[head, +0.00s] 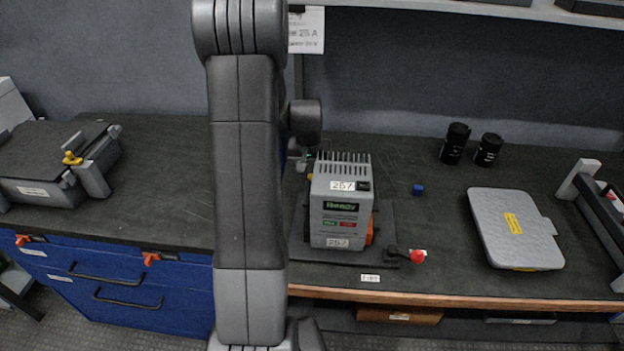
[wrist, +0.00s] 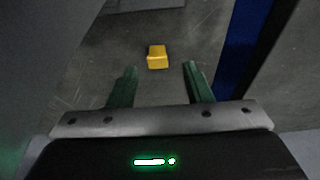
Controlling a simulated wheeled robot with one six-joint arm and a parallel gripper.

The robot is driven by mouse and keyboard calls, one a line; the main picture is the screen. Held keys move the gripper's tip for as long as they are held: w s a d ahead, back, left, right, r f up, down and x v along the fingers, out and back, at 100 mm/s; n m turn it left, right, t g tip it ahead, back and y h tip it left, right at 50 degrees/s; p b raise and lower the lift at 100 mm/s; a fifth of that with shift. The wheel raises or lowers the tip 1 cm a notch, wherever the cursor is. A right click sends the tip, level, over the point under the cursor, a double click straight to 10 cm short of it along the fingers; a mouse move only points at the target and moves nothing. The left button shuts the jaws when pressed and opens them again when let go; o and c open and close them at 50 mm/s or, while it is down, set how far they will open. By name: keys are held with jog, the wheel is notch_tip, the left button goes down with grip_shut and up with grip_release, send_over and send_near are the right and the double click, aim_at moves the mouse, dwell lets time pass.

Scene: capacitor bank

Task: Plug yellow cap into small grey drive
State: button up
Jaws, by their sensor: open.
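The yellow cap (wrist: 157,57) is a small block lying on a dark grey surface in the wrist view. It sits just beyond my gripper (wrist: 160,68), roughly centred between the two green fingers. The fingers are apart with nothing held between them. The small grey drive (head: 341,210) stands upright on a dark mat in the head view, with a green "Ready" display and "257" labels. A yellow bit beside the drive's upper left may be the cap, but my arm covers most of that area. My gripper is hidden in the head view. The drive's socket cannot be made out.
A red-knobbed lever (head: 417,256) lies at the drive's right front. A dark grey box (head: 50,160) with a yellow knob stands on the left.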

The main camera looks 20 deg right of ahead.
jog(key=shift+d+x, duration=0.2)
jog(key=shift+x, duration=2.1)
jog(key=shift+c, duration=0.3)
jog(key=c, duration=0.9)
